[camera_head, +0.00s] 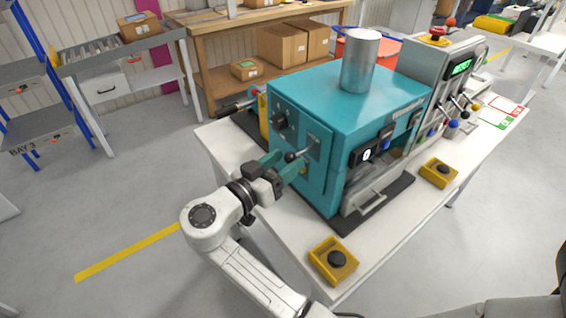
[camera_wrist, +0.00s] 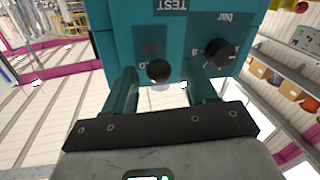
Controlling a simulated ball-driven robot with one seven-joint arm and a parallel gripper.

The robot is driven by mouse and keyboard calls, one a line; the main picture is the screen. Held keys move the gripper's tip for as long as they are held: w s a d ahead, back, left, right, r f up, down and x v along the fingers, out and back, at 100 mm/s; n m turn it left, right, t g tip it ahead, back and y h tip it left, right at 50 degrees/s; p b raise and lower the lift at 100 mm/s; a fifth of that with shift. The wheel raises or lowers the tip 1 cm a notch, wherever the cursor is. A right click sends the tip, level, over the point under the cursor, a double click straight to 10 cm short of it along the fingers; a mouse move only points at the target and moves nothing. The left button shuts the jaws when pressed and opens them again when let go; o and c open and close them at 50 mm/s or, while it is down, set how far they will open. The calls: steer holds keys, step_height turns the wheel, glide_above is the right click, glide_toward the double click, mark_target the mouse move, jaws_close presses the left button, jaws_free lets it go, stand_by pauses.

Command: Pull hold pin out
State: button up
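The hold pin is a black ball knob (camera_head: 290,157) on the end panel of the teal machine (camera_head: 335,100). In the wrist view the pin's knob (camera_wrist: 158,70) sits between the two teal fingers, below a partly hidden label. My gripper (camera_head: 287,163) is open, with a finger on each side of the knob. In the wrist view gaps show between my gripper (camera_wrist: 160,82) and the knob on both sides. The pin's shaft is hidden behind the knob.
A dark rotary knob (camera_wrist: 222,52) sits close beside the right finger; dark knobs (camera_head: 281,120) also show on the panel. A metal cylinder (camera_head: 360,62) stands on the machine. Yellow trays with black buttons (camera_head: 333,261) (camera_head: 439,172) lie on the white table (camera_head: 385,245).

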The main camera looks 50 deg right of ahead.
steer(key=a+b, duration=0.3)
steer(key=a, duration=0.7)
steer(key=shift+w+a, duration=0.4)
steer(key=shift+w, duration=0.05)
